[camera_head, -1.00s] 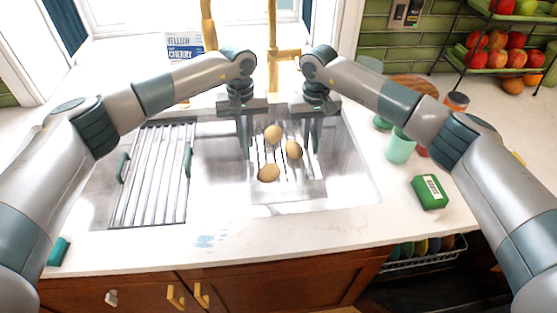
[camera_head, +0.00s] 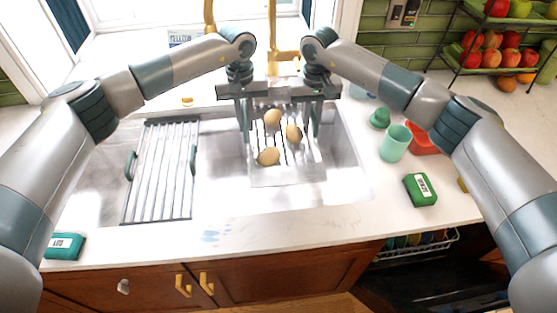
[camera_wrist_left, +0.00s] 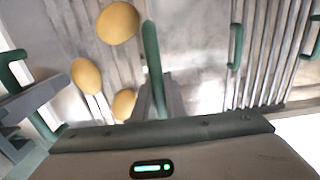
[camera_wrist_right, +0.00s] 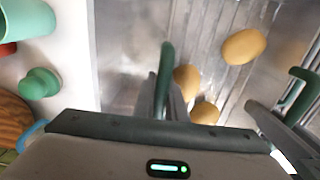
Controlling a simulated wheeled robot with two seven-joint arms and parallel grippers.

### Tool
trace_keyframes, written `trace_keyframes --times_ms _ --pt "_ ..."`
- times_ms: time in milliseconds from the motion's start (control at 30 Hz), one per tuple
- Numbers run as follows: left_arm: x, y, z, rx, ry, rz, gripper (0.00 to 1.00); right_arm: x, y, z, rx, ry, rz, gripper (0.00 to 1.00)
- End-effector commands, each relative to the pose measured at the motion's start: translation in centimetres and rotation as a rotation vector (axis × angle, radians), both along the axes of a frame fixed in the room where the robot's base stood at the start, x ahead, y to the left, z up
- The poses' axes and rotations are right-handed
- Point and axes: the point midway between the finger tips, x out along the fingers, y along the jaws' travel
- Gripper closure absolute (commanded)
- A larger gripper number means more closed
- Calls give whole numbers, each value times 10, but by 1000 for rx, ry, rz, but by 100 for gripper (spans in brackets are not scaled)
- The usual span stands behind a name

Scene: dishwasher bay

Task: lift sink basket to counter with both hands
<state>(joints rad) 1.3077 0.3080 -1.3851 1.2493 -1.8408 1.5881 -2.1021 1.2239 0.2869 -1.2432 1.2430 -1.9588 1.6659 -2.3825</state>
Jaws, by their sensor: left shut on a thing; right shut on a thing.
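The sink basket (camera_head: 287,178) is a wire-bottomed metal basket with green side handles, in the right part of the sink (camera_head: 350,180). It holds three tan, potato-like items (camera_head: 268,156). My left gripper (camera_head: 244,122) is shut on its left handle, which shows upright in the left wrist view (camera_wrist_left: 152,60). My right gripper (camera_head: 317,122) is shut on its right handle, which shows in the right wrist view (camera_wrist_right: 166,62). The basket looks roughly level. I cannot tell whether its bottom is clear of the sink floor.
A slatted rack (camera_head: 160,170) with green handles covers the sink's left part. Right of the sink are a mint cup (camera_head: 395,143), a red container (camera_head: 424,138) and a green box (camera_head: 420,189). A teal box (camera_head: 65,246) lies front left. The yellow faucet (camera_head: 285,55) stands behind.

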Motion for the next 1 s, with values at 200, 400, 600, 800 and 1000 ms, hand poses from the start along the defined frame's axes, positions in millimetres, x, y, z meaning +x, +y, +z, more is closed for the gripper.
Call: trace_keyframes --times_ms 200,400,600,800,1000 --pt "1 1 1 1 -1 2 100 1 -1 1 -2 -1 -2 100" --pt "1 1 1 1 -1 2 100 1 -1 1 -2 -1 -2 100" --pt "1 1 1 1 -1 2 100 1 -1 1 -2 -1 -2 100" --pt "1 2 -1 2 -1 2 100 1 -1 -1 -2 -1 -2 100" --pt "1 2 -9 2 -1 2 100 1 -1 -9 -2 -1 -2 100"
